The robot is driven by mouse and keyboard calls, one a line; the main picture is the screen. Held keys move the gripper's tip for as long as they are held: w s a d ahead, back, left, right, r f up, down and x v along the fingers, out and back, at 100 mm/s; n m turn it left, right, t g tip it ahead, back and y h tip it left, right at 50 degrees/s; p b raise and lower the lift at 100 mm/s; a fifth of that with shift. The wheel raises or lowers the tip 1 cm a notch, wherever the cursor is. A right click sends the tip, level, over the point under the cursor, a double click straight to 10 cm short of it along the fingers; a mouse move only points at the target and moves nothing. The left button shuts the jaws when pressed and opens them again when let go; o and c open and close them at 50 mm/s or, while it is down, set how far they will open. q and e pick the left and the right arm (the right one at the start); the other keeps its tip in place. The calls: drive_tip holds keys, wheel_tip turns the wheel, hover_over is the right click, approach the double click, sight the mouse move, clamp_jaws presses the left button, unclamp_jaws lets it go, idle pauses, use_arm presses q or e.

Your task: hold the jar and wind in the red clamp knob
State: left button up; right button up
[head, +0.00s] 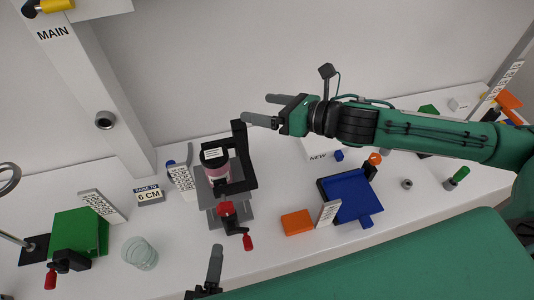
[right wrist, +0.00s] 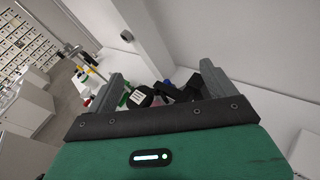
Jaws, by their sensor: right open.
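A jar (head: 216,163) with a dark lid, a white label and pinkish contents stands upright on a grey stand (head: 203,186), beside a black clamp frame (head: 245,160). The red clamp knob (head: 227,209) is at the front of the frame, with a red-ended handle (head: 248,242) below it. My right gripper (head: 264,109) is open and empty, up and right of the jar, apart from it. The right wrist view shows the jar's lid (right wrist: 141,97) between the spread fingers, farther off. My left gripper (head: 212,268) is at the bottom edge, in front of the knob, mostly cut off.
A blue tray (head: 341,207) and an orange block (head: 297,223) lie to the right. A green block (head: 80,231), another red-handled clamp (head: 62,264) and a clear glass vessel (head: 139,253) stand at the left. A white post (head: 100,90) rises behind.

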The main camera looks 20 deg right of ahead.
sight(216, 157)
drive_tip(key=s+a+f+n+g, duration=0.3)
drive_tip(key=s+f+n, duration=0.25)
drive_tip(key=s, duration=0.25)
drive_tip(key=shift+m, duration=0.35)
drive_tip(key=x, duration=0.8)
drive_tip(key=f+x, duration=0.1)
drive_tip(key=x, duration=0.4)
drive_tip(key=shift+d, duration=0.15)
drive_tip(key=shift+c, duration=0.5)
drive_tip(key=c, duration=1.1)
